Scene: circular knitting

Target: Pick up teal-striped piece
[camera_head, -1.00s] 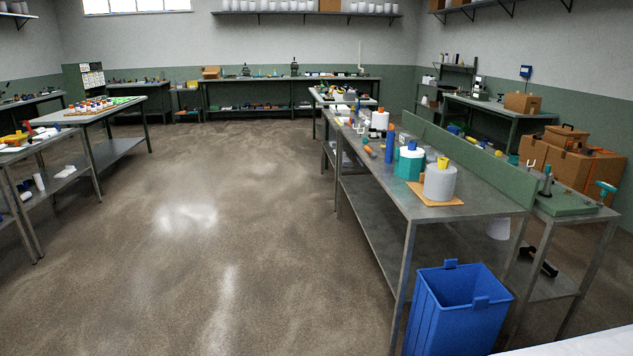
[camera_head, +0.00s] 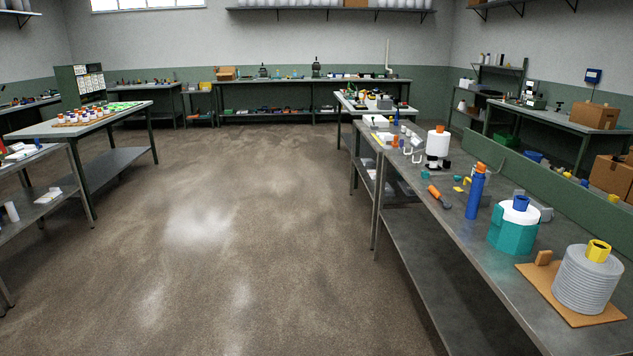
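A white and teal cylindrical piece (camera_head: 513,230) with a blue collar on top stands upright on the metal workbench (camera_head: 418,216) at the right. Teal covers its lower part and white its upper part. I see no other clearly teal-striped piece. A grey ribbed cylinder (camera_head: 586,280) with a yellow collar stands nearer, on a brown board (camera_head: 535,276). Neither of my grippers is in view.
A blue bottle (camera_head: 475,192) with an orange cap, an orange-handled tool (camera_head: 435,193) and a white spool (camera_head: 437,144) stand or lie farther along the bench. Another table (camera_head: 75,122) is at the left. The floor (camera_head: 230,215) between is clear.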

